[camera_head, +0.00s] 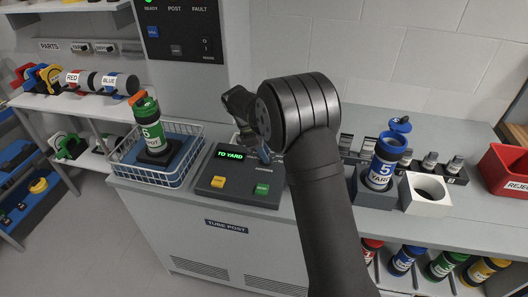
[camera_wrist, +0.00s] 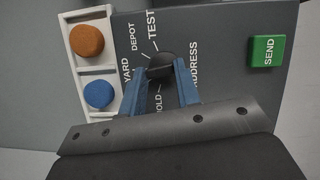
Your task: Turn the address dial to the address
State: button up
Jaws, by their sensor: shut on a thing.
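The address dial (camera_wrist: 159,66) is a dark knob on the grey control panel (camera_wrist: 225,75), with TEST, DEPOT, YARD and HOLD around it and ADDRESS beside it. My gripper (camera_wrist: 160,72) has its blue fingers on either side of the dial, shut on it. The fingers partly cover the knob, so its exact pointing direction is unclear. In the head view the panel's green display (camera_head: 237,155) reads TO YARD. There my arm hides the dial; only a bit of blue finger (camera_head: 264,156) shows.
A green SEND button (camera_wrist: 267,50) is right of the dial; orange (camera_wrist: 86,40) and blue (camera_wrist: 99,94) round pieces sit left. A green-labelled tube (camera_head: 151,128) stands in a wire basket (camera_head: 183,172).

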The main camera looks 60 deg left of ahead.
jog(key=shift+m+g, duration=0.3)
jog(key=shift+m, duration=0.4)
jog(key=o, duration=1)
jog(key=shift+c, duration=0.2)
jog(key=v, duration=1.7)
jog(key=shift+a, duration=0.3)
jog(key=shift+r, duration=0.1)
jog(key=x, duration=1.7)
jog(key=shift+d, duration=0.3)
